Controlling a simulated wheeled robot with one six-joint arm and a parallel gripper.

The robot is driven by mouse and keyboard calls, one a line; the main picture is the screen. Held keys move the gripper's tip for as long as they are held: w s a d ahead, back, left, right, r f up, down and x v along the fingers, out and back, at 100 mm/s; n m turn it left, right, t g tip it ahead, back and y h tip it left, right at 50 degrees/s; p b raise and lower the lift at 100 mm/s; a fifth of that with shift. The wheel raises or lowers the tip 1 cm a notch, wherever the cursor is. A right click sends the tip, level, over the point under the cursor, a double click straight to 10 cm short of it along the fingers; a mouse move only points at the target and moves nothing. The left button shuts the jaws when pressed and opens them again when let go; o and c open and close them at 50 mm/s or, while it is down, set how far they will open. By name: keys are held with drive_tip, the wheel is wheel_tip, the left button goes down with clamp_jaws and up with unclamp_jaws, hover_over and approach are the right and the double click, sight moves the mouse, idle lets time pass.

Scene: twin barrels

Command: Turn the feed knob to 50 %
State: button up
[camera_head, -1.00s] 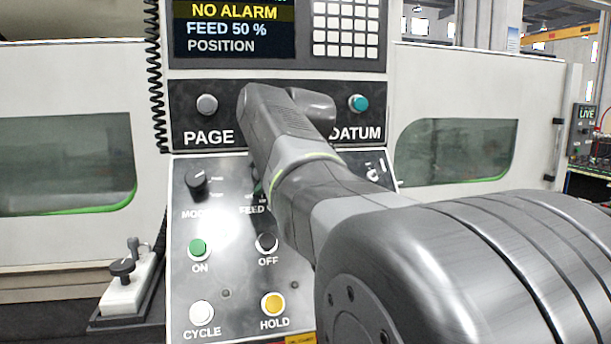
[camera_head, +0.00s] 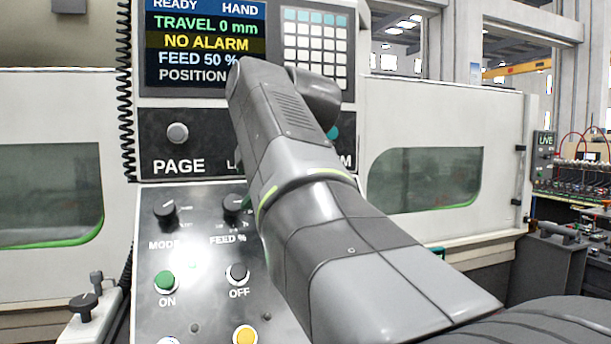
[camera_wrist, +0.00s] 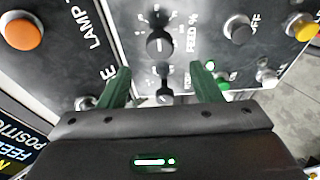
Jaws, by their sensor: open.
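The feed knob (camera_head: 235,206) is a black round knob above the "FEED %" label on the sloped panel, partly beside my arm in the head view. In the wrist view the feed knob (camera_wrist: 160,43) lies just beyond my fingertips, roughly centred between them. My gripper (camera_wrist: 160,72) is open and empty, with two green fingers apart. The mode knob (camera_wrist: 165,97) shows in the gap between the fingers, nearer the palm. The screen (camera_head: 200,45) reads "FEED 50 %". In the head view the gripper is hidden behind my arm.
The green ON button (camera_head: 165,281), black OFF button (camera_head: 238,273) and yellow HOLD button (camera_head: 245,335) are below the knobs. The PAGE button (camera_head: 177,132) is above. An orange button (camera_wrist: 23,32) is at upper left in the wrist view.

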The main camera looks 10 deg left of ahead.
sight(233, 202)
drive_tip(key=shift+v, duration=2.3)
drive_tip(key=p+x, duration=0.2)
drive_tip(key=x, duration=1.2)
drive_tip(key=shift+s+d+r, duration=0.1)
drive_tip(key=shift+s, duration=0.05)
